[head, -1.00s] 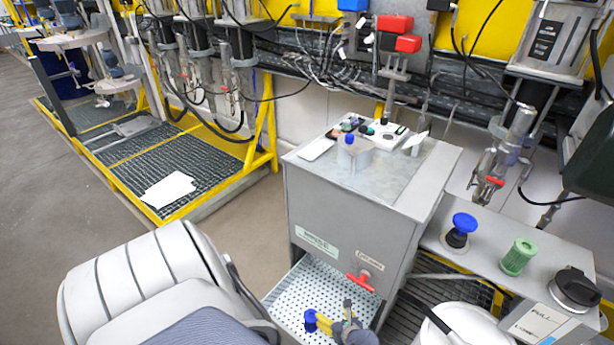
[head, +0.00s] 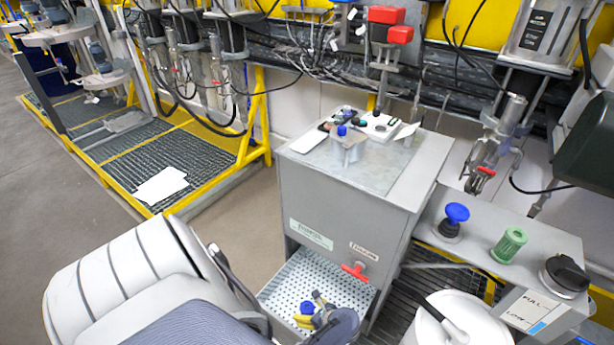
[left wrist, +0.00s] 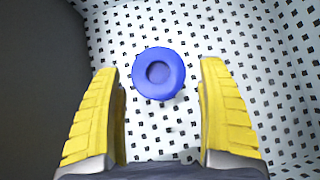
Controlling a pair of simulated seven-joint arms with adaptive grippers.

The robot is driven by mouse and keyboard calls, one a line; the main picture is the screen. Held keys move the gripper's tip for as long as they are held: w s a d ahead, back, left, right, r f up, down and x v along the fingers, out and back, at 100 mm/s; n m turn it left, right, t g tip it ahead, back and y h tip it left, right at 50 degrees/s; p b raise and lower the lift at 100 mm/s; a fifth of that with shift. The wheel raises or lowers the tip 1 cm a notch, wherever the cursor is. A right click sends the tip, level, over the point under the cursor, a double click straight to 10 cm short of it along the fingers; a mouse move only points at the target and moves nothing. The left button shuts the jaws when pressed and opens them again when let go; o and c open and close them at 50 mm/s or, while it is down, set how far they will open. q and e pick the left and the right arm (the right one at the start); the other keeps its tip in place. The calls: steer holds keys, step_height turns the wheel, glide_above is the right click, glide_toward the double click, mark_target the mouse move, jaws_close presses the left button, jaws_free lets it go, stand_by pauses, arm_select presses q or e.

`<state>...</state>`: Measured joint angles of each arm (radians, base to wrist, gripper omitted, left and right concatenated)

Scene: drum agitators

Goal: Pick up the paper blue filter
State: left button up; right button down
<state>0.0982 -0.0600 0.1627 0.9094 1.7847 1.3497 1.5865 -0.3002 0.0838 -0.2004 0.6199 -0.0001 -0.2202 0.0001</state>
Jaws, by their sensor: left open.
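The blue filter (head: 306,307) is a small round blue piece in the perforated tray below the grey cabinet. In the left wrist view the blue filter (left wrist: 167,89) shows from above as a disc with a dark recess in its centre. My left gripper (head: 316,309) reaches down into the tray over the filter, partly hiding it in the head view. In the left wrist view its yellow fingers (left wrist: 158,72) are open, one on each side of the filter, with a gap on both sides. My right gripper is not seen.
The perforated tray (head: 283,292) has walls around it. The grey cabinet (head: 335,225) with a red tap (head: 355,271) stands behind it. A white bucket (head: 440,325) is at right. A blue knob-like piece (head: 457,213) and a green cylinder (head: 510,243) stand on the side bench.

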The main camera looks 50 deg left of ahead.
arm_select(q)
steer(key=shift+a+f, duration=0.45)
steer(key=shift+a, duration=0.05)
steer(key=shift+o, duration=0.2)
steer(key=c, duration=1.3)
